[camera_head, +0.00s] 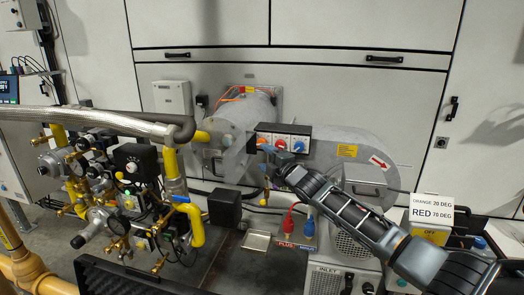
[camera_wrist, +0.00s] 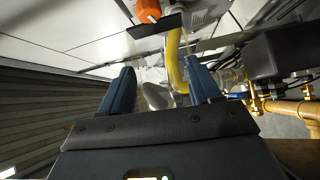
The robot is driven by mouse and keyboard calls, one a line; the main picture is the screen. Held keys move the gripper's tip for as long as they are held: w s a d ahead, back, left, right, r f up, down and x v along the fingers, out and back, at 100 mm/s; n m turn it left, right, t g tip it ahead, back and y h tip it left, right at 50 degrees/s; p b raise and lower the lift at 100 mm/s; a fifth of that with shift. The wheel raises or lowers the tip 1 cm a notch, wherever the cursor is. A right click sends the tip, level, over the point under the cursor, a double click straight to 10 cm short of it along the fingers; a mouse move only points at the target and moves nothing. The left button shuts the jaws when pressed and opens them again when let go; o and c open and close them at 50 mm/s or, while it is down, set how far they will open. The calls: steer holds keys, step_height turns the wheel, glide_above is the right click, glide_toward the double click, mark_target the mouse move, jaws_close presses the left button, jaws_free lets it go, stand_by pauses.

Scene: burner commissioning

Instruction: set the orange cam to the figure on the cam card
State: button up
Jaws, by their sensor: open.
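The cam panel (camera_head: 284,130) sits on the grey burner housing, with a row of three small knobs. An orange cam (camera_head: 262,141) is at its left end, a red-orange one (camera_head: 281,144) in the middle and a blue one (camera_head: 298,147) at the right. The cam card (camera_head: 432,212) reads "ORANGE 20 DEG" and "RED 70 DEG"; its lower line is partly hidden. My gripper (camera_head: 266,152) is just below the panel's left part. In the wrist view my gripper (camera_wrist: 160,75) is open and empty, and an orange knob (camera_wrist: 148,10) shows beyond the fingertips, apart from them.
Yellow gas pipes and valves (camera_head: 110,190) crowd the left, with a braided hose (camera_head: 85,120) above them. Red and blue plugs (camera_head: 300,228) stand below my arm. The blower housing (camera_head: 350,160) is behind my arm. A dark box (camera_wrist: 290,52) is at the right in the wrist view.

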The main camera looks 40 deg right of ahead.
steer(key=w+d+b, duration=0.3)
steer(key=w+d, duration=0.2)
steer(key=w, duration=0.3)
steer(key=shift+d+n+g+h, duration=0.3)
steer(key=shift+d+n, duration=0.1)
steer(key=shift+r, duration=0.1)
steer(key=shift+c, duration=0.4)
steer(key=c, duration=1)
steer(key=shift+o, duration=0.2)
steer(key=shift+b, duration=0.45)
